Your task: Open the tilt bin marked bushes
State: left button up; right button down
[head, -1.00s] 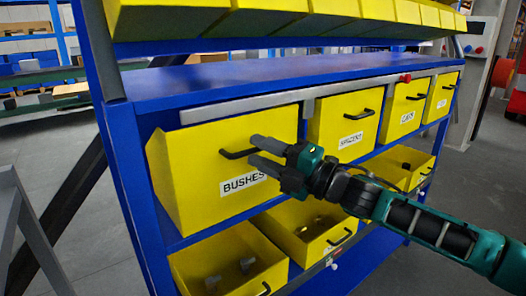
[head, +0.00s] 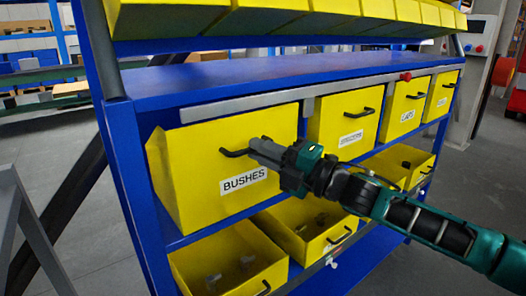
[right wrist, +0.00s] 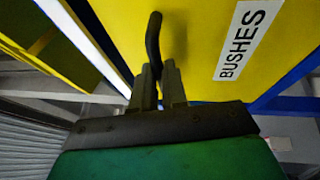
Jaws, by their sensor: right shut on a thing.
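The yellow tilt bin marked BUSHES (head: 200,185) sits at the left end of the middle row of the blue rack. My right gripper (head: 258,149) is shut on the right part of the handle. In the right wrist view the handle (right wrist: 153,40) runs down between the two fingertips (right wrist: 159,72), beside the label (right wrist: 239,40). My left gripper is not in view.
More yellow bins, including the SPACERS bin (head: 345,122) and the CAPS bin (head: 405,108), stand to the right. Open yellow bins with small parts (head: 230,265) are below. A grey rail (head: 250,104) runs above the row. Yellow bins (head: 260,18) overhang above a bare blue shelf (head: 230,80).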

pick_arm(q)
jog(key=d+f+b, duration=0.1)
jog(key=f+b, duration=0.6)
jog(key=b, duration=0.3)
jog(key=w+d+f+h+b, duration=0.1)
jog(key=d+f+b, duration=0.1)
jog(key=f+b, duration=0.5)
jog(key=b, duration=0.3)
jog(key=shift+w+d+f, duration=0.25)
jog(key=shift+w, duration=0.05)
pick_arm(e)
jog(key=s+d+f+n+y, duration=0.4)
jog(key=s+d+f+y, duration=0.1)
jog(key=s+f+y, duration=0.1)
jog(key=shift+s+d+f, duration=0.25)
jog(key=shift+s+f, duration=0.3)
jog(key=shift+s, duration=0.2)
jog(key=shift+t, duration=0.3)
jog(key=c, duration=1.2)
grip_release()
jog(key=shift+o, duration=0.2)
